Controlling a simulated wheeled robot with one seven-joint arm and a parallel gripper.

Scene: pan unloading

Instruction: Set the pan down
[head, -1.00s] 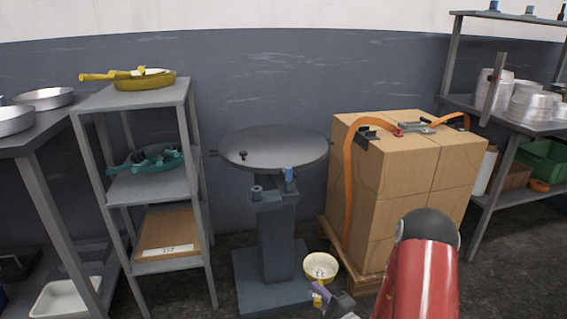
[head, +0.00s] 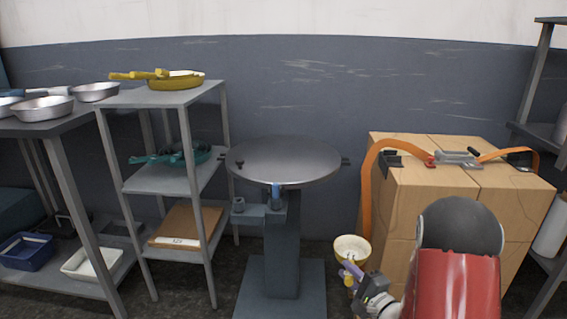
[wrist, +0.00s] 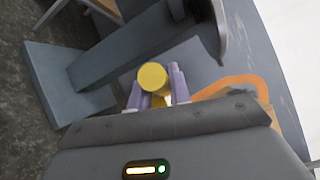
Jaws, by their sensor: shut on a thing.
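A pan with a cream inside and yellow rim (head: 351,243) is low and right of centre in the head view, in front of the carton stack. My gripper (head: 350,272) has purple fingers and is shut on this pan's handle. In the wrist view the round yellow handle end (wrist: 153,76) sits between the two fingers; the pan's bowl is mostly hidden there. The round grey pedestal table (head: 284,160) stands left of the pan, its top bare except for a small dark knob near its left edge. The pan is apart from the table.
A grey shelf rack (head: 165,95) at left holds a yellow pan (head: 175,83) on top and teal pans (head: 190,153) below. Metal pans (head: 45,108) stand on the far-left bench. Cartons (head: 455,200) with an orange strap (head: 367,185) stand at right, close to my arm.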

